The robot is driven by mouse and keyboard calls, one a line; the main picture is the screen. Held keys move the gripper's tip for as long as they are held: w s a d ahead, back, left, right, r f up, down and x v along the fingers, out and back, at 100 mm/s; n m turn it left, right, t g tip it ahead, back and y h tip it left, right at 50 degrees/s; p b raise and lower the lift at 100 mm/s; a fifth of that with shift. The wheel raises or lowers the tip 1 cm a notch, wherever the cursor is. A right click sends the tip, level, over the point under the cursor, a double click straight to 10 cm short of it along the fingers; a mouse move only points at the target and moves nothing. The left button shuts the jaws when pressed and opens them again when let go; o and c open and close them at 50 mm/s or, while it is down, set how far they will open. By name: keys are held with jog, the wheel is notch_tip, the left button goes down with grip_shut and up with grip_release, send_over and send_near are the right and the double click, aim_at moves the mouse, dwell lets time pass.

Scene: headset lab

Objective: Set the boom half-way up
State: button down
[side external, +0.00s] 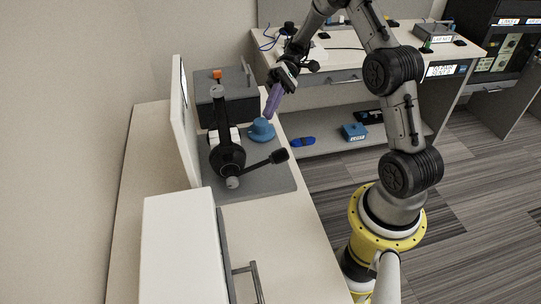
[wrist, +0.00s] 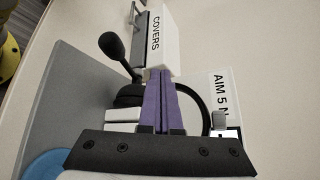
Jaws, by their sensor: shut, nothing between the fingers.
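The black headset (side external: 227,158) sits on a grey mat (side external: 262,184). Its mic boom (side external: 258,163) sticks out to the right and ends in a black foam mic (side external: 279,155). In the wrist view the boom (wrist: 130,71) runs up and left from the headset (wrist: 130,97) to the mic (wrist: 112,45). My gripper (side external: 269,115) has purple fingers and is above the mat, apart from the boom. In the wrist view the fingers (wrist: 159,72) are together and empty, hiding part of the headset.
A blue round object (side external: 261,130) stands behind the boom, below my gripper. A dark grey box (side external: 228,98) is at the back. An upright white panel (side external: 184,125) is left of the headset. A white box (wrist: 164,35) marked COVERS shows in the wrist view.

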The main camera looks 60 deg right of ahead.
jog(key=d+f+m+t+y, duration=0.1)
jog(key=d+f+m+t, duration=0.1)
jog(key=f, duration=0.3)
jog(key=s+d+f+m+t+y, duration=0.1)
jog(key=d+f+m+t+y, duration=0.1)
jog(key=f, duration=0.3)
jog(key=s+d+f+m+t+y, duration=0.1)
jog(key=d+f+m+t+y, duration=0.1)
jog(key=d+f, duration=0.2)
jog(key=shift+s+f, duration=0.15)
jog(key=shift+f, duration=0.3)
send_near(260, 164)
jog(key=w+f, duration=0.1)
jog(key=w+a+f, duration=0.1)
jog(key=w, duration=0.1)
jog(key=shift+w+a+f, duration=0.1)
jog(key=shift+a+f, duration=0.05)
jog(key=shift+f, duration=0.15)
jog(key=a, duration=0.1)
jog(key=s+a+r, duration=0.1)
jog(key=shift+a+r, duration=0.25)
jog(key=shift+a, duration=0.1)
jog(key=shift+s+a+r, duration=0.3)
jog(key=shift+s+a, duration=0.05)
jog(key=shift+a, duration=0.1)
